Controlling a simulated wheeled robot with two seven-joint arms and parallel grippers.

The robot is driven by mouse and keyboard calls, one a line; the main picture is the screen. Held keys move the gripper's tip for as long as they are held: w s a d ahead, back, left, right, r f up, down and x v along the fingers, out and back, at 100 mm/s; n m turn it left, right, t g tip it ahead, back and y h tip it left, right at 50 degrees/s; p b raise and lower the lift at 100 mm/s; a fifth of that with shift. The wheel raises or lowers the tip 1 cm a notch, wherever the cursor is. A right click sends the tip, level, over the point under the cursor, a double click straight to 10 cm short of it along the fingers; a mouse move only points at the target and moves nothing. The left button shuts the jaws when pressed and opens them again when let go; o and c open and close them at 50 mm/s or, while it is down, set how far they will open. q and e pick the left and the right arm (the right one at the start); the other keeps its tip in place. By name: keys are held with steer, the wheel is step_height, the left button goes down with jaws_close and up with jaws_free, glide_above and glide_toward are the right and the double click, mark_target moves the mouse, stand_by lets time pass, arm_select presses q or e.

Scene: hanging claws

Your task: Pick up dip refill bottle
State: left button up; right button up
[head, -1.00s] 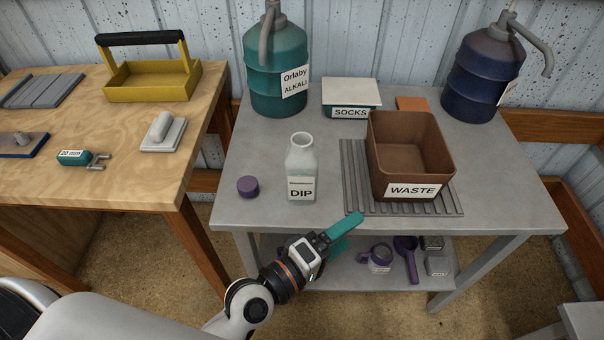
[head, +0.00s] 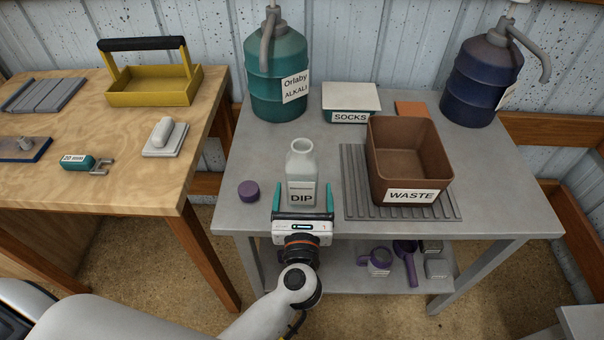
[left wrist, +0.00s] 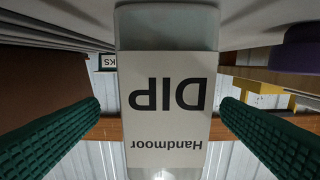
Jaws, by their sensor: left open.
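The dip refill bottle (head: 302,168) is a clear, open-necked bottle with a white DIP label. It stands upright on the grey metal table near its front edge. My left gripper (head: 304,198) is open in front of the bottle, with one teal finger to each side of its lower part. In the left wrist view the bottle (left wrist: 167,90) appears upside down, between the two green ridged fingers and apart from both. A purple cap (head: 248,191) lies on the table to the left of the bottle. My right gripper is not in view.
A brown WASTE bin (head: 410,160) stands on a ridged grey mat (head: 356,190) right of the bottle. A teal ALKALI drum (head: 277,80), a SOCKS box (head: 351,102) and a dark blue drum (head: 480,85) stand behind. The wooden bench (head: 110,180) is at left.

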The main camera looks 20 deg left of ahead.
mark_target(302, 140)
arm_select(q)
steer(key=shift+p+x, duration=0.6)
steer(key=shift+x, duration=2.55)
steer(key=shift+s+a, duration=0.15)
steer(key=shift+c, duration=0.6)
steer(key=c, duration=1.1)
steer(key=shift+o, duration=0.2)
steer(key=shift+r, duration=0.1)
steer(key=shift+r+p, duration=1.15)
steer(key=shift+r, duration=3.7)
